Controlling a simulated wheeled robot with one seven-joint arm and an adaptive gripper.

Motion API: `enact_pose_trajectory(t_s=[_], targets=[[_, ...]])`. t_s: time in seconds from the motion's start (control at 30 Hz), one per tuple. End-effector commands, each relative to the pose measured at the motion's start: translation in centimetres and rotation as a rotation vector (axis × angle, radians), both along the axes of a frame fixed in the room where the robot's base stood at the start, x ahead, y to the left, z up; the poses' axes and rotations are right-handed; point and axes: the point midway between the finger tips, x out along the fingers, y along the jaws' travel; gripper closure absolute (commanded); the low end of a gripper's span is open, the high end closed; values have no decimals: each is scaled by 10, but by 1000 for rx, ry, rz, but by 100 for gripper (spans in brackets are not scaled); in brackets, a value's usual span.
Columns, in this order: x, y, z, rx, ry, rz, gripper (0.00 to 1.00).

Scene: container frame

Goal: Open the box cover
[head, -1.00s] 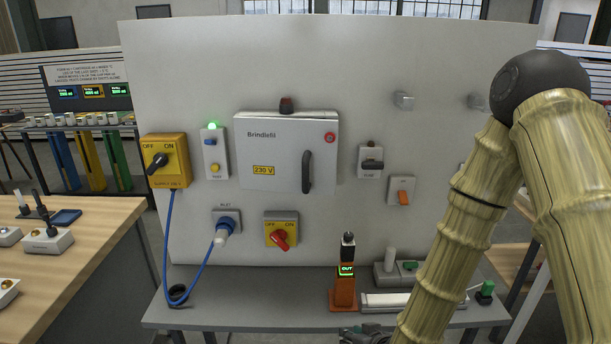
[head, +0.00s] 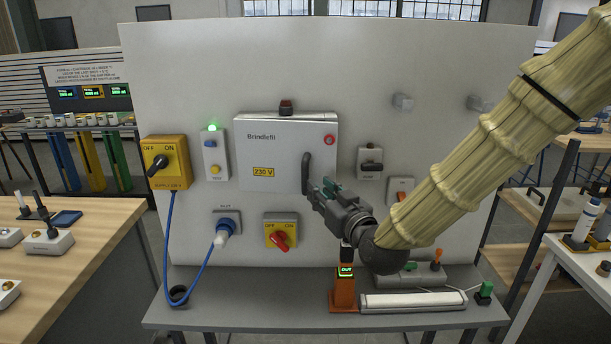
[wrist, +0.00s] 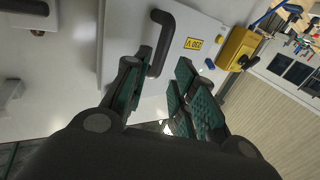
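The box (head: 265,185) is a white cabinet labelled "Brindlefil" on the upright panel, with its cover shut. Its dark handle (head: 306,172) is upright on the right side of the cover. My gripper (head: 318,193) is just right of the handle's lower part. In the wrist view the cover (wrist: 190,70) lies ahead, and the handle (wrist: 162,40) reaches down toward the gap between my green-padded fingers (wrist: 157,72), closer to the left one. The fingers are apart and not closed on the handle. Whether one touches it I cannot tell.
A yellow 230 V label (head: 264,171) and a red button (head: 330,140) are on the cover. A grey switch (head: 370,160) is to the right. A red rotary switch (head: 281,235) is below. An orange stand (head: 344,293) is on the shelf under my gripper.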

Motion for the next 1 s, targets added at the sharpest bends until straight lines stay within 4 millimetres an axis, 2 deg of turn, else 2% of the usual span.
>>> enact_pose_trajectory(t_s=[0.3,0.53,0.73,1.0], targets=[[44,21,2,-1,3,0,74],[70,34,1,-1,3,1,74],[80,38,0,-1,3,0,74],[82,39,-1,0,2,0,74]])
